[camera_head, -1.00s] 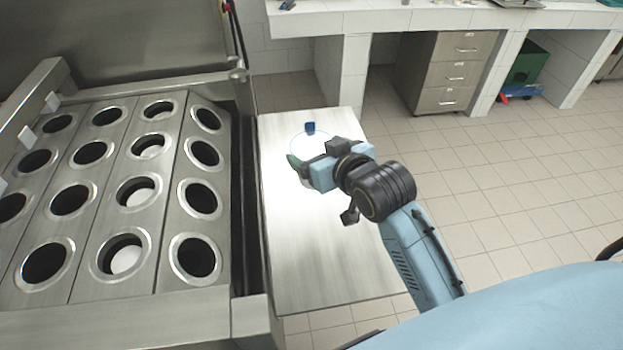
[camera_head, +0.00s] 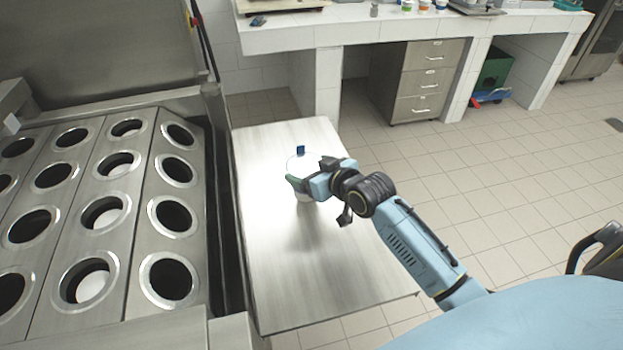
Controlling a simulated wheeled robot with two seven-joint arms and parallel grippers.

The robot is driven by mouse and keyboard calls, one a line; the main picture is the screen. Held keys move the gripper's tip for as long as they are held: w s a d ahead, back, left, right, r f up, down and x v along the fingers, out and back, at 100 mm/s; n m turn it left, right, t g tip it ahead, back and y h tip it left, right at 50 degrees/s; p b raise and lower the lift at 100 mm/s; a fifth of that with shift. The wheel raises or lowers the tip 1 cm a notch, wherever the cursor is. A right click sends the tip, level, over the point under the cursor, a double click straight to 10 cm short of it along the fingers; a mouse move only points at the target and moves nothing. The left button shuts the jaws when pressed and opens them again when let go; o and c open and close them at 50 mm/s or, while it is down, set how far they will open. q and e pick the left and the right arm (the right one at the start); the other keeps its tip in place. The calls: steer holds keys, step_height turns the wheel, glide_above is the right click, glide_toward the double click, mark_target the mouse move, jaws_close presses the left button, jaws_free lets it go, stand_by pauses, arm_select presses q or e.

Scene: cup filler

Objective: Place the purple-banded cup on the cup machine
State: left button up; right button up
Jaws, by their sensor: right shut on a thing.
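A pale cup (camera_head: 304,196) is over the steel side table, its round rim faintly visible against the bright top. The purple band cannot be made out. My right gripper (camera_head: 298,167) is shut on the cup, one fingertip on the near side and one on the far side. A shadow lies on the table below, so the cup appears held above it. The cup machine (camera_head: 130,265) stands at the left, with rows of round, metal-rimmed holes. Several holes show white inside; others look dark. My left gripper is out of view.
The steel side table (camera_head: 340,265) is otherwise bare, with a dark gap between it and the machine. A tiled counter (camera_head: 340,32) with a drawer unit (camera_head: 425,80) stands behind. Open tiled floor lies to the right.

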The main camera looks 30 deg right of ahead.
steer(key=shift+f, duration=1.15)
steer(key=shift+r, duration=0.1)
steer(key=shift+f, duration=0.2)
steer(key=o, duration=1.1)
steer(key=shift+r, duration=0.1)
steer(key=shift+s+r, duration=0.15)
steer(key=shift+s, duration=0.2)
arm_select(q)
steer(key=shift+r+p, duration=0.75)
steer(key=shift+p, duration=0.1)
arm_select(e)
steer(key=shift+v, duration=5.65)
